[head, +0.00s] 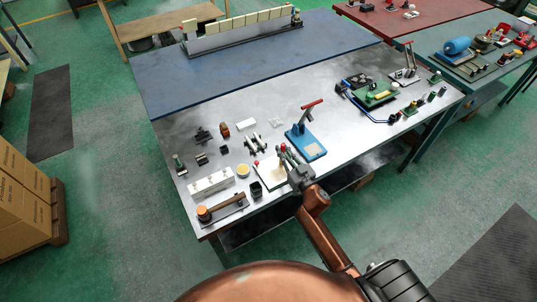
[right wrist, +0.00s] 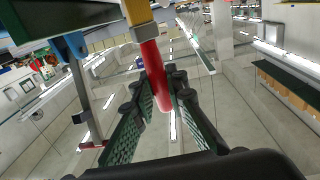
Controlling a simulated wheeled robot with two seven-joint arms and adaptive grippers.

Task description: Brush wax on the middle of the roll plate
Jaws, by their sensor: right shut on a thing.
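My right gripper (head: 285,152) is over the front part of the metal bench. In the right wrist view the gripper (right wrist: 160,85) is shut on the red handle of a brush (right wrist: 154,66), with a metal ferrule and yellowish bristles at the top edge. A pale cream plate (head: 268,174), which looks like the roll plate, lies beside and partly behind the gripper. The bristles are too small to make out in the head view, so I cannot tell if they touch the plate. A round yellowish tin (head: 243,171) stands left of the plate. My left gripper is out of view.
A dark cup (head: 256,190) stands in front of the plate. A white block (head: 211,182) and a wooden-handled tool (head: 222,207) lie to the left. A blue-based press (head: 306,146) with a red handle stands right behind the gripper. The blue mat (head: 250,70) is largely clear.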

